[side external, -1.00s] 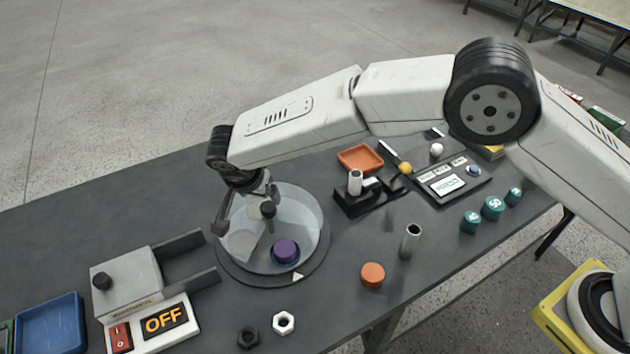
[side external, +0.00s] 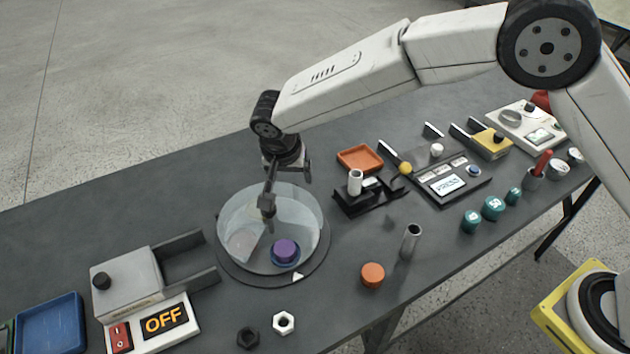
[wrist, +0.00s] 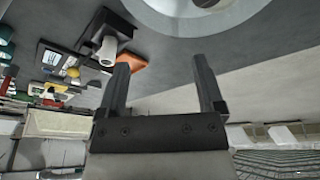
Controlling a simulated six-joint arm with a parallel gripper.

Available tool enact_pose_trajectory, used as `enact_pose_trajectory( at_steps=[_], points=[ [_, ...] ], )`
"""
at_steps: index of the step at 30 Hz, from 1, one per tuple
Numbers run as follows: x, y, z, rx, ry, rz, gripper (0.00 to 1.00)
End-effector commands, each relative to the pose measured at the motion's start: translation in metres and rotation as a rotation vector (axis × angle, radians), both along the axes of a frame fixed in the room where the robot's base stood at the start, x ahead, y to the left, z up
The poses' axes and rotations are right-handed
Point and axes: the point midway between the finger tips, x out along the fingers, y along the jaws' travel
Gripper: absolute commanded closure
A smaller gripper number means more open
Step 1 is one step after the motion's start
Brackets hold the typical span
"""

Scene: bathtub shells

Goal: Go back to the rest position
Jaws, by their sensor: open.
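My gripper (side external: 287,190) is above the back of a round clear bathtub-like basin (side external: 318,215) on the dark table, pointing down. In the wrist view my gripper (wrist: 162,80) has its two fingers apart with nothing between them. Inside the basin sit a purple cylinder (side external: 285,249) in a blue ring and a pale disc-like piece (side external: 243,242) at the left. The basin's pale rim also shows at the top of the wrist view (wrist: 215,22).
An OFF-marked machine (side external: 130,285) and a blue tray (side external: 50,325) stand left. An orange tray (side external: 360,158), a black fixture with a pale tube (side external: 356,182) and a PRESS panel (side external: 447,186) stand right. An orange cylinder (side external: 372,274) and metal tube (side external: 411,240) are in front.

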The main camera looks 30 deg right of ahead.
Motion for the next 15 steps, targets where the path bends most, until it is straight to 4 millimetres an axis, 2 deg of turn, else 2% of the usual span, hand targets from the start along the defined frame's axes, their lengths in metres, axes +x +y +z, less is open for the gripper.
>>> enact_pose_trajectory(
  at_steps=[1, 3, 8, 15],
  points=[
    [-0.002, -0.016, 0.005, 0.007, 0.014, 0.021, 0.14],
    [-0.008, -0.035, 0.009, 0.016, 0.034, 0.063, 0.14],
    [-0.024, -0.076, 0.018, 0.04, 0.068, 0.154, 0.14],
    [-0.058, -0.135, 0.029, 0.072, 0.094, 0.285, 0.14]
  ],
)
